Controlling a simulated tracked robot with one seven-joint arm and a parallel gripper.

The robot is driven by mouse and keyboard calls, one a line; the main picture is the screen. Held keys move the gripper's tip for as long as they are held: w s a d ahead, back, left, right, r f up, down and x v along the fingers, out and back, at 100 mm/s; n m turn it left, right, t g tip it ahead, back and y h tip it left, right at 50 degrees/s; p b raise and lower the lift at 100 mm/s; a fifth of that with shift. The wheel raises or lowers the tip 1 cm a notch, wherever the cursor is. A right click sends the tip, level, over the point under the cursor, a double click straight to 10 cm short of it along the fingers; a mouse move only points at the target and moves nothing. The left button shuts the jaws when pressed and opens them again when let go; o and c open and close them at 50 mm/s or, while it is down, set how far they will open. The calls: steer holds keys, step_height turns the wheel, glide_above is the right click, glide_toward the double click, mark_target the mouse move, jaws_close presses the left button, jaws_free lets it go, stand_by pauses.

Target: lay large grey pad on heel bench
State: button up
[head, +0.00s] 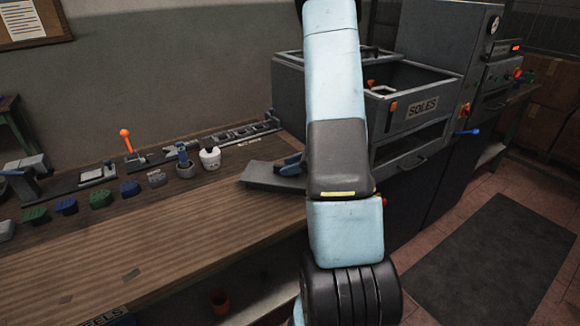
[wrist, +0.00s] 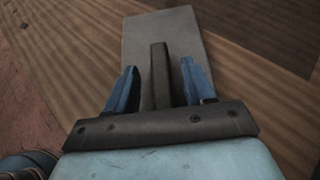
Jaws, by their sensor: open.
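The large grey pad (head: 268,177) is a flat slab at the right end of the wooden heel bench (head: 150,235), whose front edge carries a partly cut-off sign ending in "EELS". The pad (wrist: 180,38) appears to lie flat on the wood. My gripper (wrist: 158,75) is over its near part, blue fingers open and apart. A grey upright bar (wrist: 159,62) stands between the fingers, with a gap on each side; I cannot tell whether it belongs to the pad. In the head view my arm hides much of the gripper and the pad's right end.
A grey bin marked SOLES (head: 422,107) stands just right of the bench. A white pot (head: 210,158), a blue-handled tool (head: 184,165) and several small coloured blocks line the back of the bench. The front of the bench top is clear. A dark mat (head: 490,265) covers the floor at right.

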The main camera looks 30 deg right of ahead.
steer(key=v, duration=1.1)
steer(key=shift+s+d+r, duration=0.15)
steer(key=shift+s+r, duration=0.1)
steer(key=shift+r, duration=0.05)
steer(key=s+a+r+n+g+h, duration=0.1)
steer(key=s+a+r+n+g, duration=0.15)
steer(key=a+r+n, duration=0.5)
steer(key=s+a+r+n+g, duration=0.2)
steer(key=a+r+n+g, duration=0.25)
steer(key=a, duration=0.55)
steer(key=s+a+r+n+t+h, duration=0.4)
steer(key=s+a+r+n+h, duration=0.4)
steer(key=s+r+n, duration=0.3)
steer(key=shift+s+a+n, duration=0.6)
steer(key=shift+s+n, duration=0.45)
steer(key=shift+n, duration=0.75)
